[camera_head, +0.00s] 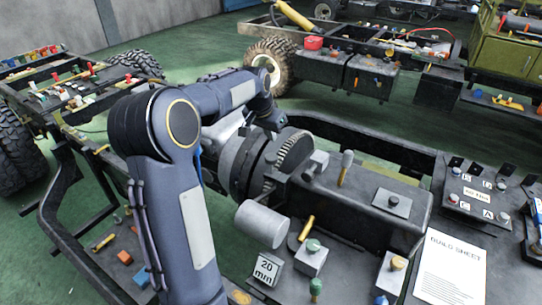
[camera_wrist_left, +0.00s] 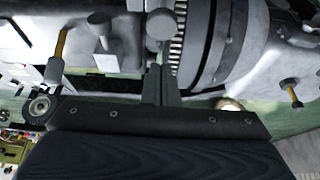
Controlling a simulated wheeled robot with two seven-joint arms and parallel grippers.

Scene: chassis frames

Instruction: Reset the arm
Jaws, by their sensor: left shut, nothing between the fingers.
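My left arm (camera_head: 190,215) rises from the bottom of the head view, bends at a dark elbow and reaches right over the machinery. In the wrist view my left gripper (camera_wrist_left: 160,84) is shut and empty, its two narrow fingers together. They point toward a toothed ring (camera_wrist_left: 180,35) beside a dark round housing; whether they touch it I cannot tell. The same toothed ring (camera_head: 294,150) shows in the head view, just below and right of the wrist. My right gripper is not in view.
Other chassis with wheels (camera_head: 268,65) stand behind. Green floor (camera_head: 225,65) is open between them.

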